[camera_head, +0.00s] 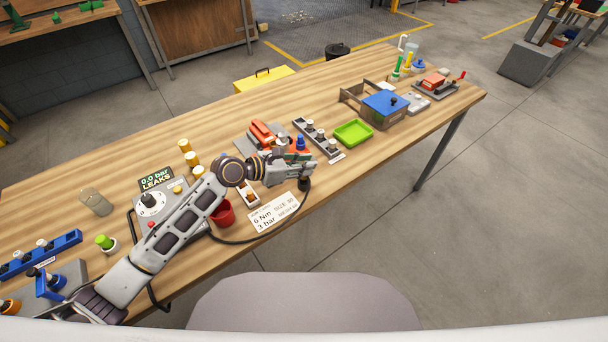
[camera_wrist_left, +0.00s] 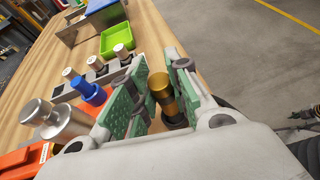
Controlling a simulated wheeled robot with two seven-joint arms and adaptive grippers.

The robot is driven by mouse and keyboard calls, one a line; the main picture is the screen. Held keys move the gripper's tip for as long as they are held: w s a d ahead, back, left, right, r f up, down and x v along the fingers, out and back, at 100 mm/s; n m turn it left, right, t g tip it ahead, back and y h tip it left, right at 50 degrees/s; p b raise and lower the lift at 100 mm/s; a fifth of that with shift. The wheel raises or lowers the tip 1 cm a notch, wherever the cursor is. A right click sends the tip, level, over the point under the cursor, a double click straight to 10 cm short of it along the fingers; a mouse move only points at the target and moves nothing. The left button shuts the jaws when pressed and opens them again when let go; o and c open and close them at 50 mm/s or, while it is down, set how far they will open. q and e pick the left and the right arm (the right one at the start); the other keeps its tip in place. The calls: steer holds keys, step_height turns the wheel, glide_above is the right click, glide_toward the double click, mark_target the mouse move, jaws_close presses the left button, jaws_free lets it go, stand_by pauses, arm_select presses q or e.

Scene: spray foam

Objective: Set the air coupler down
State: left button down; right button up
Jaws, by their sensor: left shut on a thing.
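My left gripper (camera_head: 296,160) is near the front edge of the wooden table (camera_head: 345,185), past the printed card. In the left wrist view its green-padded fingers (camera_wrist_left: 152,100) are closed around the air coupler (camera_wrist_left: 163,92), which has a brass end and a dark lower body. In the head view the coupler's dark end (camera_head: 304,184) shows below the fingers, with a black hose trailing from it. I cannot tell whether it touches the table. My right gripper is not in view.
A rail with several fittings (camera_head: 318,139) and a green tray (camera_head: 353,132) lie beyond the gripper. An orange tool (camera_head: 265,132) is behind it. A white card (camera_head: 273,213), a red cup (camera_head: 222,214) and a gauge panel with a dial (camera_head: 150,203) are to its left.

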arm_select(q)
steer(key=shift+f, duration=0.2)
steer(key=shift+f+b, duration=0.3)
steer(key=shift+f, duration=1.5)
steer(key=shift+f, duration=0.1)
steer(key=c, duration=1.3)
jaws_free()
steer(key=shift+c, duration=0.2)
steer(key=v, duration=1.2)
steer(key=shift+s, duration=0.1)
